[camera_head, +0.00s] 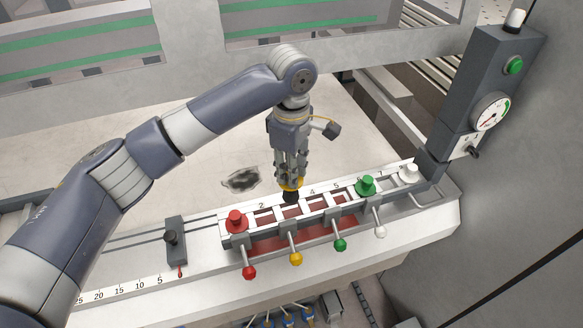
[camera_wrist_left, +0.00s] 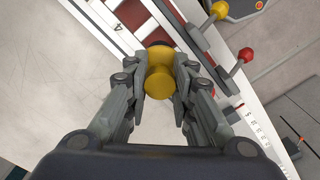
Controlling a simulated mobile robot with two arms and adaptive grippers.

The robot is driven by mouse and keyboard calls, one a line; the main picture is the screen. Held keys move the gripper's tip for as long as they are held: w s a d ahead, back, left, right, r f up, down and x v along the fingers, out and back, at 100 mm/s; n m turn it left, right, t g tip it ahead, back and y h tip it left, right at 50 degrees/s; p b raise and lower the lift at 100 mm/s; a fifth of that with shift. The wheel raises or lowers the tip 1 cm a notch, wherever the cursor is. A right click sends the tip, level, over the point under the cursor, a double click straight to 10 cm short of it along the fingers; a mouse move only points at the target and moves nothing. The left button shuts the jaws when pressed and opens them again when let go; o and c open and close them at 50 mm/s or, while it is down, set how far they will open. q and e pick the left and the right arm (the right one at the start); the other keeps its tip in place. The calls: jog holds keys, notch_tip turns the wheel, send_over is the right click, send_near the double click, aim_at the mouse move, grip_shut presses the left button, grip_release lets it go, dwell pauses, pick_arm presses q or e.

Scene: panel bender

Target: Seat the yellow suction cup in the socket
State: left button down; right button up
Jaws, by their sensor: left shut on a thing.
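My left gripper (camera_head: 289,180) is shut on the yellow suction cup (camera_head: 292,185), its dark lip (camera_head: 291,197) pointing down. In the left wrist view the cup (camera_wrist_left: 160,80) sits between the two fingers (camera_wrist_left: 160,88). The cup is upright over the socket rail (camera_head: 221,234), between the marks 2 and 4. The lip is at or just above the rail; I cannot tell whether it touches, and the socket under it is hidden. My right gripper is not in view.
A red cup (camera_head: 236,222), a green cup (camera_head: 366,185) and a white cup (camera_head: 409,173) stand on the rail. Red (camera_head: 250,272), yellow (camera_head: 295,258), green (camera_head: 341,244) and white (camera_head: 380,231) lever knobs stick out in front. A gauge post (camera_head: 468,110) rises at the right.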

aim_at(291, 197)
pick_arm(q)
jog(key=shift+w+f+b, duration=0.2)
jog(key=shift+f+b, duration=0.15)
jog(key=shift+f, duration=0.15)
jog(key=shift+w+f+b, duration=0.15)
jog(key=shift+f+b, duration=0.2)
jog(key=shift+f, duration=0.15)
jog(key=shift+s+f+b, duration=0.4)
jog(key=shift+f+b, duration=0.25)
jog(key=shift+b, duration=0.3)
jog(key=shift+w+f+b, duration=0.1)
jog(key=shift+f+b, duration=0.4)
jog(key=shift+f, duration=0.25)
jog(key=shift+w+f, duration=0.1)
jog(key=shift+f, duration=0.3)
jog(key=shift+f+p, duration=0.35)
jog(key=shift+f, duration=1.95)
